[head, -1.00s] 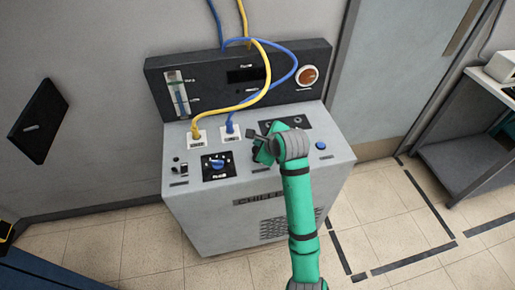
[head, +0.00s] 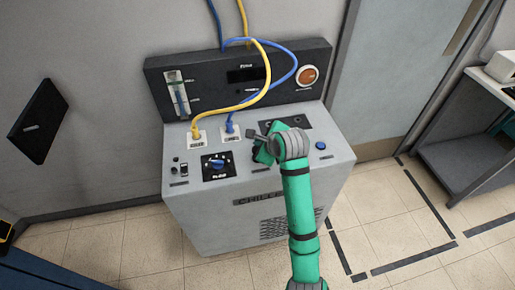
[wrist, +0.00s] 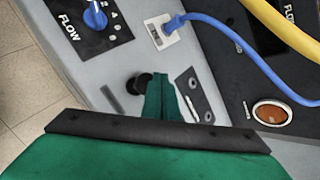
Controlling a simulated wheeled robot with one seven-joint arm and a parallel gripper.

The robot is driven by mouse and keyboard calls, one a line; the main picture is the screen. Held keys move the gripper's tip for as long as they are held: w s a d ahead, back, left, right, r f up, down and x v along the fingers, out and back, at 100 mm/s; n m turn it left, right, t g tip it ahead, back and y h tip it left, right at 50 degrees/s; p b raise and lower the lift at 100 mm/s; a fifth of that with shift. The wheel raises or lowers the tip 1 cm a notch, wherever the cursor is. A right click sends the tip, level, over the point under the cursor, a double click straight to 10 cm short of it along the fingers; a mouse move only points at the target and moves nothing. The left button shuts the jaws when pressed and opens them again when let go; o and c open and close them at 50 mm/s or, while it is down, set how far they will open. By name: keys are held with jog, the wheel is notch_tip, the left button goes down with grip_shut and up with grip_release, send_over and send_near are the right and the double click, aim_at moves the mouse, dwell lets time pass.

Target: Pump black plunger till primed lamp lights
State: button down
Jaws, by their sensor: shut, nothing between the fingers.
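The black plunger (wrist: 144,84) shows in the wrist view as a dark round knob on the grey chiller top (wrist: 115,75). My gripper (wrist: 162,82) is shut and empty, its green fingers right beside the knob on its right; I cannot tell whether they touch. In the head view my gripper (head: 262,152) is low over the middle of the chiller (head: 185,205), and the arm hides most of the plunger. A round orange lamp (head: 307,76) sits at the right of the dark back panel (head: 215,95) and also shows in the wrist view (wrist: 271,113). It looks dull orange; its label is unreadable.
Blue (head: 293,68) and yellow (head: 262,88) hoses arc above the chiller to two white ports. A blue FLOW knob (head: 217,163), a rocker switch (head: 184,169) and a blue button (head: 321,145) are on the top. A bench (head: 475,125) stands at the right.

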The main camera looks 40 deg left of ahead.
jog(key=shift+f, duration=0.25)
dwell(0.3)
jog(key=shift+f, duration=0.15)
jog(key=shift+f, duration=1.55)
dwell(1.8)
dwell(0.4)
jog(key=shift+r, duration=1.95)
jog(key=shift+r, duration=2.5)
